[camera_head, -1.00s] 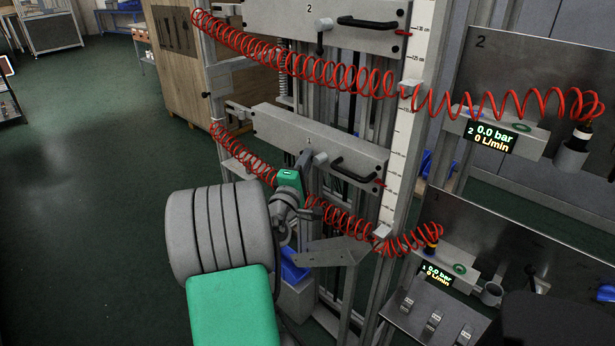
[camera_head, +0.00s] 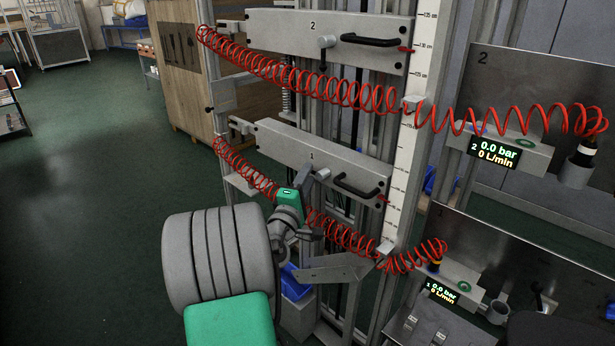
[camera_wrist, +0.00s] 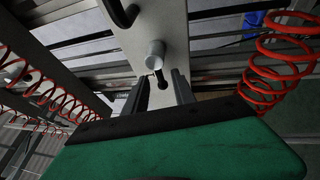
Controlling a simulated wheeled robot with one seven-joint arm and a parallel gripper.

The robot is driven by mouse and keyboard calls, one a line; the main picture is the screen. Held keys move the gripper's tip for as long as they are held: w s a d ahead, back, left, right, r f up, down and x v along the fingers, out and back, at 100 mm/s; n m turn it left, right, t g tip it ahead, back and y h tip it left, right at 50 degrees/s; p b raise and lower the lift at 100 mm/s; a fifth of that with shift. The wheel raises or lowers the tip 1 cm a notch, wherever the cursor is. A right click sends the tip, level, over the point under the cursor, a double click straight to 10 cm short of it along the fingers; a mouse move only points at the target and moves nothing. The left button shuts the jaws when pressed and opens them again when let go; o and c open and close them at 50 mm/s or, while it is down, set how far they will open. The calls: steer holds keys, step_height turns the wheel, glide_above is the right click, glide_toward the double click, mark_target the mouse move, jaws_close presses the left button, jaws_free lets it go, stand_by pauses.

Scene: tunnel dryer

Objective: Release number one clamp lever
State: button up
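Carriage plate 1 (camera_head: 275,141) is the lower grey plate on the rail frame. Its clamp lever has a round grey hub (camera_head: 322,174), and its lower part is hidden behind my gripper in the head view. In the wrist view the lever (camera_wrist: 155,56) stands out from the plate, with a dark arm and round black knob pointing down. My gripper (camera_head: 303,172) is at the plate beside the hub. In the wrist view its two dark fingers (camera_wrist: 159,88) are apart, with the knob in the gap between them. I cannot tell whether either finger touches it.
A black handle (camera_head: 357,187) sits right of the lever on the plate. A red coiled hose (camera_head: 345,236) runs close behind my gripper. Plate 2 (camera_head: 275,28) with its own lever (camera_head: 326,43) is above. A panel reading 0.0 bar (camera_head: 440,291) is at right.

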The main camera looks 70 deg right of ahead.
steer(key=a+f+b, duration=0.1)
steer(key=a, duration=0.5)
steer(key=shift+a, duration=0.2)
steer(key=shift+s, duration=0.1)
